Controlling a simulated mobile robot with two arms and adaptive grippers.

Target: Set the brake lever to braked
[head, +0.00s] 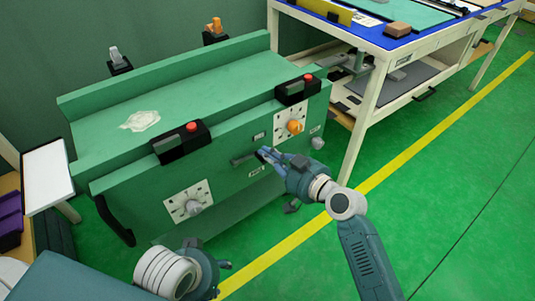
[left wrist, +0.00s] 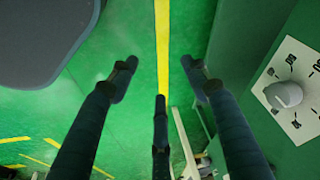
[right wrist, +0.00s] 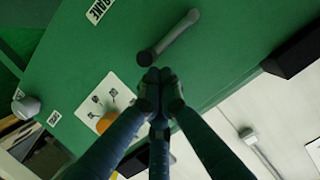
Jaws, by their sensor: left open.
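The brake lever (head: 243,158) is a dark grey bar lying roughly level on the front of the green machine, between two small white labels. It also shows in the right wrist view (right wrist: 178,35), where a label reading BRAKE (right wrist: 98,10) is at the upper left. My right gripper (head: 264,153) is at the lever's right end. In the right wrist view its fingers (right wrist: 158,75) are together, close to that end; whether they touch it I cannot tell. My left gripper (head: 222,278) is low in front of the machine. Its fingers (left wrist: 160,80) are spread and empty.
The green machine (head: 215,90) carries an orange knob (head: 294,127) and a grey knob (head: 193,207) on white dial plates. Two black boxes with red buttons, one being the left box (head: 180,143), sit on its front edge. A workbench (head: 362,120) stands at the right. Green floor is clear.

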